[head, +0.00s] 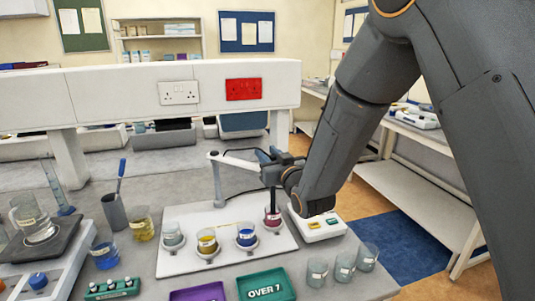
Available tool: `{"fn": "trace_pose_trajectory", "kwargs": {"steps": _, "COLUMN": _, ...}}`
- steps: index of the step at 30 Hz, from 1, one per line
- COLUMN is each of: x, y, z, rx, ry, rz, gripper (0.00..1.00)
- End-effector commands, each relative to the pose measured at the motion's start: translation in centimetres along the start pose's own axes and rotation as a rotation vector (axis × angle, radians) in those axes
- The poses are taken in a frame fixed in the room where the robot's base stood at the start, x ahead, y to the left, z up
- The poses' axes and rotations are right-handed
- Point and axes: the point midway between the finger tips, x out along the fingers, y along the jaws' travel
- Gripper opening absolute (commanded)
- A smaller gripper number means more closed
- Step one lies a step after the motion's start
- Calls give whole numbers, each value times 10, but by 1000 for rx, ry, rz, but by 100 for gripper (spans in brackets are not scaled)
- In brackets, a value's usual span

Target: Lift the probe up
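The probe (272,201) is a thin dark upright stick. Its lower end is in a small cup of dark red liquid (272,218) at the right of the white board. A grey stand (217,182) with a jointed arm (235,160) rises behind the cups and reaches right toward the probe's top. My gripper (268,160) is at the end of this arm, just above the probe. Its fingers are small, dark and partly hidden by my wrist, so I cannot tell whether they are shut on the probe.
Cups of grey (172,237), yellow (207,241) and blue (246,236) liquid stand left of the probe on the white board (190,267). A white meter (318,227) is at right. A purple tray (198,293), green "OVER 7" tray (265,286) and empty beakers (344,267) are in front.

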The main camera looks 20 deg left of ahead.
Motion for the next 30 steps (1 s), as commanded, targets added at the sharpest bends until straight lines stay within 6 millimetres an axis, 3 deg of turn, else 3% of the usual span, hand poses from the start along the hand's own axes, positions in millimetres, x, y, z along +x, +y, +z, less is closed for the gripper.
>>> {"fn": "trace_pose_trajectory", "kwargs": {"steps": 1, "x": 0, "y": 0, "z": 0, "rx": 0, "ry": 0, "rz": 0, "gripper": 20}}
{"fn": "trace_pose_trajectory", "kwargs": {"steps": 5, "x": 0, "y": 0, "z": 0, "rx": 0, "ry": 0, "rz": 0, "gripper": 0}}
{"fn": "trace_pose_trajectory", "kwargs": {"steps": 12, "x": 0, "y": 0, "z": -4, "rx": 0, "ry": 1, "rz": 0, "gripper": 0}}
{"fn": "trace_pose_trajectory", "kwargs": {"steps": 21, "x": 0, "y": 0, "z": -67, "rx": -1, "ry": 5, "rz": 0, "gripper": 0}}
{"fn": "trace_pose_trajectory", "kwargs": {"steps": 24, "x": 0, "y": 0, "z": -78, "rx": 0, "ry": 4, "rz": 0, "gripper": 0}}
{"fn": "trace_pose_trajectory", "kwargs": {"steps": 30, "x": 0, "y": 0, "z": -82, "rx": 0, "ry": 4, "rz": 0, "gripper": 0}}
